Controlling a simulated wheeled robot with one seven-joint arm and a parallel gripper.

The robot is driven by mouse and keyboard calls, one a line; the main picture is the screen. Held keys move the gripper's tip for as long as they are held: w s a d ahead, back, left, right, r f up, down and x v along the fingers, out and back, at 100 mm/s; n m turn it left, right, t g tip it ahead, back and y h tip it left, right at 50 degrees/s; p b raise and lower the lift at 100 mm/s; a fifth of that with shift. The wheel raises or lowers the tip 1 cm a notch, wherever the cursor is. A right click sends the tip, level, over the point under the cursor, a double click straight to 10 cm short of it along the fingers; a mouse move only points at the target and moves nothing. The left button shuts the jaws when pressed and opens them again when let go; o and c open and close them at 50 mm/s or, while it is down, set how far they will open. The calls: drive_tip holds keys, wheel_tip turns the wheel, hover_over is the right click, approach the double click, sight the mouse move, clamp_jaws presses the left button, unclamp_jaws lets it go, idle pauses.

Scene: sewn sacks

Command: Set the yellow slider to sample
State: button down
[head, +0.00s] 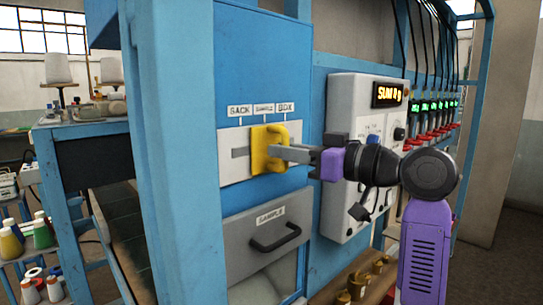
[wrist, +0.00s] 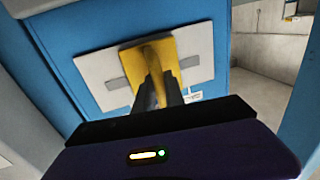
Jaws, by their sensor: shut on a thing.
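The yellow slider (head: 262,158) sits on a pale slotted plate (head: 230,169) on the blue panel. It stands near the middle of the plate, roughly below the SAMPLE label (head: 264,107), between the SACK label (head: 239,111) and the BOX label (head: 286,106). I cannot tell if it is exactly in line with the SAMPLE mark. My gripper (head: 283,153) reaches in from the right and is shut on the slider's raised handle. The wrist view shows the slider (wrist: 134,66) with its handle between my fingers (wrist: 158,92). The fingers hide part of the handle.
A grey drawer (head: 240,240) marked SAMPLE, with a dark handle, is below the slider. A control box (head: 342,92) with a lit display is to the right, behind my arm. A blue post (head: 180,160) stands close on the left. Brass weights (head: 360,285) sit at lower right.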

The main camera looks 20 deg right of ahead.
drive_tip(key=c, duration=1.4)
unclamp_jaws()
drive_tip(key=b+v, duration=0.2)
drive_tip(key=v, duration=0.5)
drive_tip(key=shift+s+d, duration=0.2)
drive_tip(key=shift+s, duration=0.15)
drive_tip(key=shift+r, duration=0.1)
